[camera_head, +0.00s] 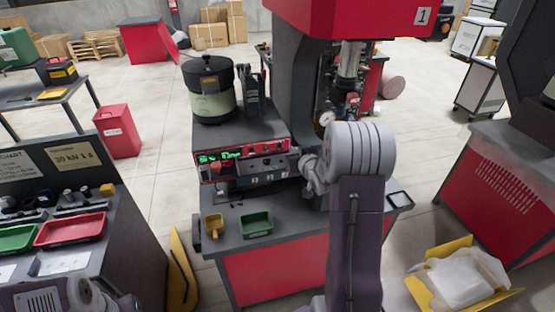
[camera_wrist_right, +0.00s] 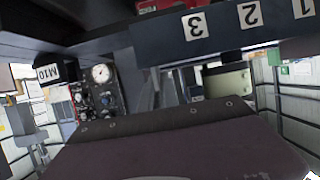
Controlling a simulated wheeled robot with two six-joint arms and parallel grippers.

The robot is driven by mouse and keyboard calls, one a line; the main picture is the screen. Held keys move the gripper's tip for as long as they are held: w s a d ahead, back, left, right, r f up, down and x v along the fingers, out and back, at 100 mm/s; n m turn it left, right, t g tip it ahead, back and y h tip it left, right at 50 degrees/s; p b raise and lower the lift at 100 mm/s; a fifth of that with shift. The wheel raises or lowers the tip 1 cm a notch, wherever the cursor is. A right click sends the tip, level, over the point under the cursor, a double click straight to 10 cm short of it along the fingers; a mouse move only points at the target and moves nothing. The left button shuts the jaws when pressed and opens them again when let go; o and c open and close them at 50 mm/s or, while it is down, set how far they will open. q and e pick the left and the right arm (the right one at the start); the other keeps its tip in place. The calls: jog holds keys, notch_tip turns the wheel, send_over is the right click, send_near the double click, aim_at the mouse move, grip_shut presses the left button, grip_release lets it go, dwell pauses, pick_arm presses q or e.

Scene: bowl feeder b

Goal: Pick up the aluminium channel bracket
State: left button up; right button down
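I cannot make out the aluminium channel bracket in either view. My right arm rises in front of the red and grey press machine (camera_head: 300,95) in the head view. My right gripper (camera_head: 298,160) is at the machine's front, by the right end of the control panel (camera_head: 243,164). It is small and partly hidden by my wrist, so its opening does not show. In the right wrist view my own purple body part fills the bottom and no fingers show. Part of my left arm shows at the lower left of the head view; its gripper is not visible.
A numbered dark rail (camera_wrist_right: 225,30) crosses close above in the right wrist view, with a gauge panel (camera_wrist_right: 98,97) beyond. A green bin (camera_head: 255,223) and a yellow scoop (camera_head: 214,226) sit on the machine's front ledge. A side bench holds a red tray (camera_head: 70,230).

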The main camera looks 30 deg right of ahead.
notch_tip(320, 180, up, 4)
jog(key=shift+r, duration=0.15)
jog(key=s+d+r+p, duration=0.1)
jog(key=s+d+r, duration=0.1)
jog(key=s, duration=0.3)
jog(key=s+d+r+p, duration=0.2)
jog(key=s+d+r, duration=0.1)
jog(key=s+r, duration=0.1)
jog(key=shift+v, duration=0.8)
